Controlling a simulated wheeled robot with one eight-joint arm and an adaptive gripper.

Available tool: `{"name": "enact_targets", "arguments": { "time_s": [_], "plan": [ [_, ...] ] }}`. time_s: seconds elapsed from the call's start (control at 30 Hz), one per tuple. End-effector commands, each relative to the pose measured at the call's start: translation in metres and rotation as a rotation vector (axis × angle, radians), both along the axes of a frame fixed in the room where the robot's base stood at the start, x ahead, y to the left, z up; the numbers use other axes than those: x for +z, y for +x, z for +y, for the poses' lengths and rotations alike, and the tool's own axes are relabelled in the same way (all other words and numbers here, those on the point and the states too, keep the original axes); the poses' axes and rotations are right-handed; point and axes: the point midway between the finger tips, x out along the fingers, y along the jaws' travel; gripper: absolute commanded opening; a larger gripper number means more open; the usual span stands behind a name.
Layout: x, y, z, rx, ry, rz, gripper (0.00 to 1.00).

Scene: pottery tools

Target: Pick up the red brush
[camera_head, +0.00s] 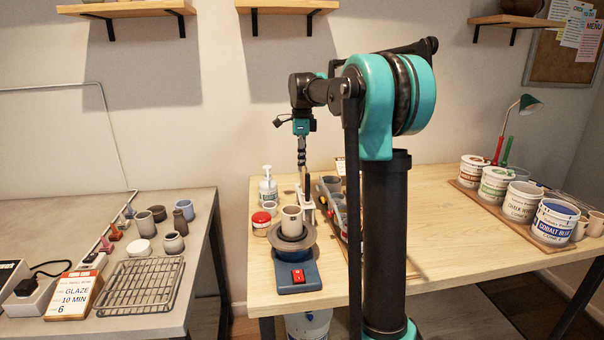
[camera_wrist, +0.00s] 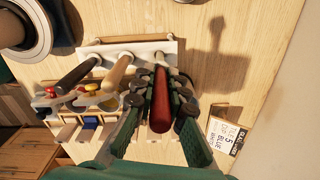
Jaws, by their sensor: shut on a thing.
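The red brush (camera_wrist: 160,108) shows its red handle in the wrist view, between the two fingers of my gripper (camera_wrist: 160,103). The gripper is shut on this handle. The far end of the brush reaches over the pale tool holder (camera_wrist: 146,50); I cannot tell whether it still touches the holder. In the head view my gripper (camera_head: 303,190) is low over the wooden table, behind the small pottery wheel. The brush cannot be made out there.
A dark handle (camera_wrist: 77,74) and a tan handle (camera_wrist: 118,72) stand close left of the brush. A cup (camera_head: 292,218) sits on the wheel (camera_head: 296,272). Glaze tubs (camera_head: 553,222) line the table's right. The table's front middle is clear.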

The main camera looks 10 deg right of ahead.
Motion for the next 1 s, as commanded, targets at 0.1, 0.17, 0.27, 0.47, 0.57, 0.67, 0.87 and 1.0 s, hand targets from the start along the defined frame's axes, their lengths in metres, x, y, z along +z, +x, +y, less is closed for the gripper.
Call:
{"name": "enact_targets", "arguments": {
  "time_s": [0.1,0.17,0.27,0.47,0.57,0.67,0.87,1.0],
  "plan": [
    [0.025,0.0,0.0,0.0,0.0,0.0,0.0],
    [0.038,0.0,0.0,0.0,0.0,0.0,0.0],
    [0.063,0.0,0.0,0.0,0.0,0.0,0.0],
    [0.108,0.0,0.0,0.0,0.0,0.0,0.0],
    [0.124,0.001,0.0,0.0,0.0,0.0,0.0],
    [0.135,0.0,0.0,0.0,0.0,0.0,0.0],
    [0.144,0.0,0.0,0.0,0.0,0.0,0.0],
    [0.145,0.0,0.0,0.0,0.0,0.0,0.0]
  ]
}}
